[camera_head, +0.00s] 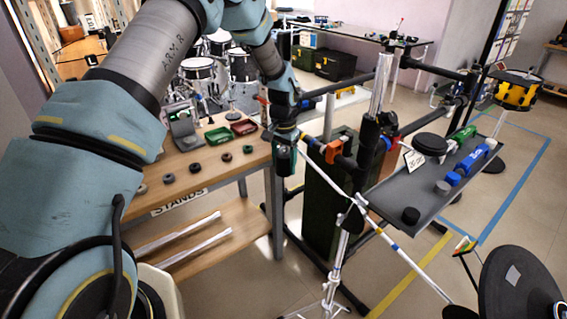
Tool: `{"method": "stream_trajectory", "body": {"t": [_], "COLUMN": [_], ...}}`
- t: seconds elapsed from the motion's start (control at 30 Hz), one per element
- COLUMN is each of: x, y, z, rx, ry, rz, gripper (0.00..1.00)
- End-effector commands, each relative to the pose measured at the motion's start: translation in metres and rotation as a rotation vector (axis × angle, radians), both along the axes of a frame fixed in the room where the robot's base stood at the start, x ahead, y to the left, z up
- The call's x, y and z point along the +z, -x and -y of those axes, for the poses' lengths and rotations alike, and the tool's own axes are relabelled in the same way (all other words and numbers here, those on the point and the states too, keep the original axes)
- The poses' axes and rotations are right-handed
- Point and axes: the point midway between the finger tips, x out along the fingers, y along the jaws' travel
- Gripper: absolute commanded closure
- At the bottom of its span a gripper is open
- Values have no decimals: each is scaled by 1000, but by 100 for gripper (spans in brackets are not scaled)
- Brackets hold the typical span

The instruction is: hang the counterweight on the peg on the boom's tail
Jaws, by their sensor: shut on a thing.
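My gripper (284,135) is at the centre of the view, pointing down. It is shut on the dark green counterweight (285,161), which hangs upright below the jaws. The boom (402,254) is a thin pale pole with a blue band, slanting from near my gripper down to the lower right. Its stand (338,255) is a pale tripod, and a dark clamp joins the two. The boom's upper left end, the tail, lies close to the right of the counterweight. The peg is too small to make out, and I cannot tell whether the counterweight touches the boom.
A wooden bench marked STANDS (180,203) with small dark rings and red and green trays stands at left. A black rack with an orange clamp (334,151) rises behind the boom. A grey tray (391,198) with pads and blue parts is at right. A dark round pad (518,285) is lower right.

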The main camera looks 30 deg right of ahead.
Motion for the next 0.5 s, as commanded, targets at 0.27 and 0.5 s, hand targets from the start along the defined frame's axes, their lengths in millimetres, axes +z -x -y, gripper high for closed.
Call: {"method": "stream_trajectory", "body": {"t": [0.27, 0.5], "x": [2, 2], "y": [-1, -1], "z": [1, 1], "rx": [0, 0], "ry": [3, 3], "rz": [3, 3], "gripper": [100, 22]}}
